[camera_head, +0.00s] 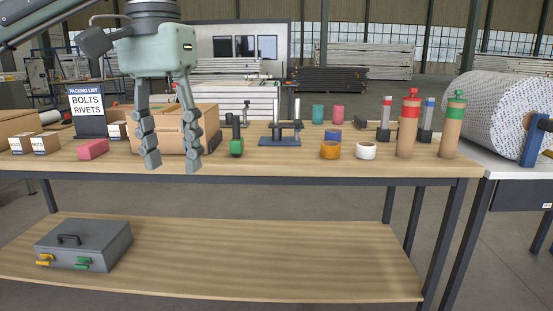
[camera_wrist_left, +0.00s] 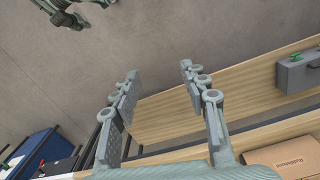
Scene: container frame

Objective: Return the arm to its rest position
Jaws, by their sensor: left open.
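My left gripper (camera_head: 172,163) hangs fingers-down in the head view, in front of the workbench and a cardboard box. Its two fingers are spread apart with nothing between them. In the left wrist view the same gripper (camera_wrist_left: 163,110) shows its fingers apart and empty, with the lower shelf and floor beyond. A grey-green jointed part (camera_wrist_left: 68,14) at the top left of that view looks like my right gripper; it is cut off, and its opening cannot be made out.
A grey toolbox (camera_head: 85,245) lies on the lower shelf (camera_head: 250,260).

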